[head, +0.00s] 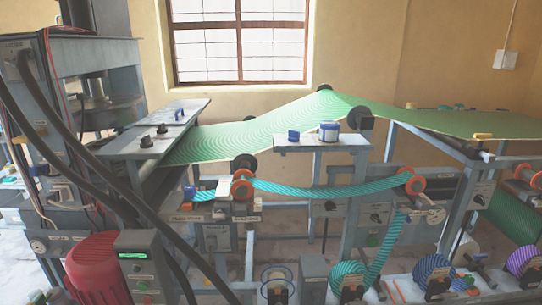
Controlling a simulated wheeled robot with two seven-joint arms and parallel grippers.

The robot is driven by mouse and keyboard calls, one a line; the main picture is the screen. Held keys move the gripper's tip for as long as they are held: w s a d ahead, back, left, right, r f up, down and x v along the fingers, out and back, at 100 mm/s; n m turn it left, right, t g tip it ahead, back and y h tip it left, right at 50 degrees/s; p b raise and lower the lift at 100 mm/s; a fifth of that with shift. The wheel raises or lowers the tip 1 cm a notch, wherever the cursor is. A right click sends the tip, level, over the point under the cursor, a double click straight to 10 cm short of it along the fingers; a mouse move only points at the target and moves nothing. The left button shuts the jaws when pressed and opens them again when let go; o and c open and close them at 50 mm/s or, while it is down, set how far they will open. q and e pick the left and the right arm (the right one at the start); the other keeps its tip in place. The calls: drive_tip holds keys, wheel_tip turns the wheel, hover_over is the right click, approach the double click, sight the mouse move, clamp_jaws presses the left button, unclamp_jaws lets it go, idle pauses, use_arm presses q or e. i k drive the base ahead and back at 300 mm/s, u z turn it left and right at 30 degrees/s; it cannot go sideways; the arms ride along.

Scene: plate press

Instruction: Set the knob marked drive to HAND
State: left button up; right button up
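Several small dark knobs on grey boxes show on the machine, and the writing beside them is too small to read. One knob (330,206) sits on the middle post. Another knob (376,217) is right of it, below the teal ribbon's right end. A third knob (478,199) is on the right-hand post. I cannot tell which one, if any, is marked drive, or where any of them points. Neither of my grippers is in view.
A wide green patterned sheet (290,119) runs over the machine, with a teal ribbon (320,188) on orange rollers below. A control box (136,265) with a green display stands beside a red motor (97,268). Thick black hoses cross the left. Striped rolls (433,272) line the lower right.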

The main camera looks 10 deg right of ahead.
sight(374, 217)
drive_tip(key=z, duration=1.3)
